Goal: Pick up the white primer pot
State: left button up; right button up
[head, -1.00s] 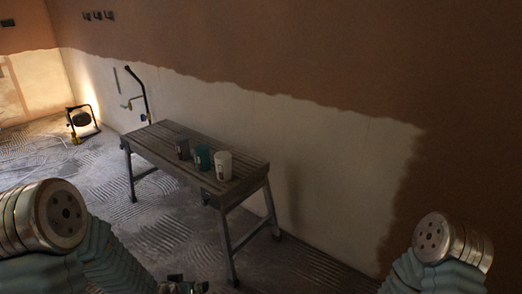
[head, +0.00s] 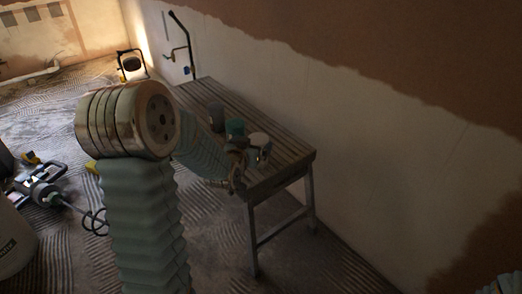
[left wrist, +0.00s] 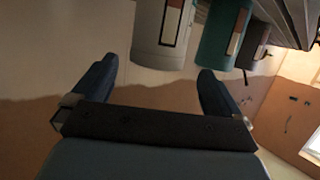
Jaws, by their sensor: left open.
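The white primer pot (head: 259,141) stands on the slatted bench (head: 290,139), at the right end of a row of three pots. My left gripper (head: 248,160) is at the bench's near edge beside it and hides part of it. In the left wrist view, which is upside down, the white pot (left wrist: 160,30) with its label lies ahead, between the lines of the two fingers. The left gripper (left wrist: 158,66) is open and empty there. I cannot tell whether the fingertips flank the pot.
A teal pot (head: 235,127) stands close beside the white one, with a grey pot (head: 216,115) beyond it. The plastered wall runs along the bench's far side. A mixer tool (head: 42,190) and a pale bucket (head: 10,240) are on the floor at left.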

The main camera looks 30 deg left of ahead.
aim_at(260, 135)
pick_arm(q)
jog(key=x, duration=0.7)
jog(key=shift+d+p, duration=0.2)
jog(key=shift+p, duration=0.2)
jog(key=shift+r, duration=0.1)
jog(key=c, duration=1.4)
